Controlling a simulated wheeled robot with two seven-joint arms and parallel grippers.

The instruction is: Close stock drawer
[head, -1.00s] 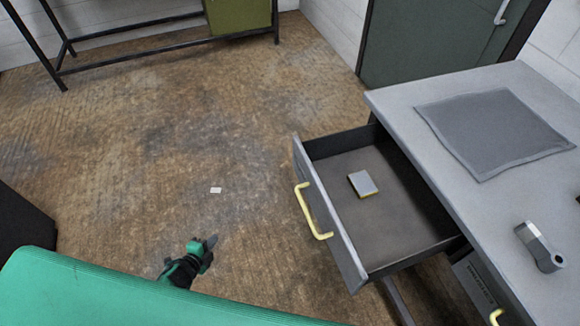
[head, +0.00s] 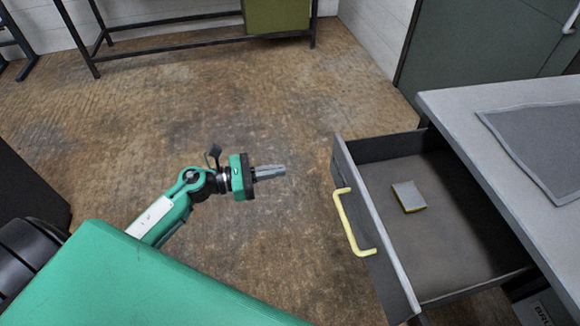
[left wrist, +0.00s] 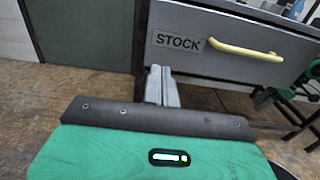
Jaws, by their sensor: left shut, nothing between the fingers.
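The stock drawer (head: 372,235) is pulled out from the grey desk, with a yellow bar handle (head: 350,222) on its front. A small grey-and-yellow block (head: 408,197) lies inside it. In the left wrist view the drawer front (left wrist: 230,55) shows the label STOCK and the yellow handle (left wrist: 245,50). My left gripper (head: 283,170) is shut and empty, pointing right toward the drawer front with a gap between. Its fingers (left wrist: 161,85) show in the left wrist view, below and left of the handle. My right gripper is not in view.
The grey desk top (head: 455,105) with a dark mat (head: 540,135) is on the right. A dark green cabinet (head: 470,45) stands behind. A metal frame table (head: 180,20) is at the back. The floor (head: 260,110) left of the drawer is clear.

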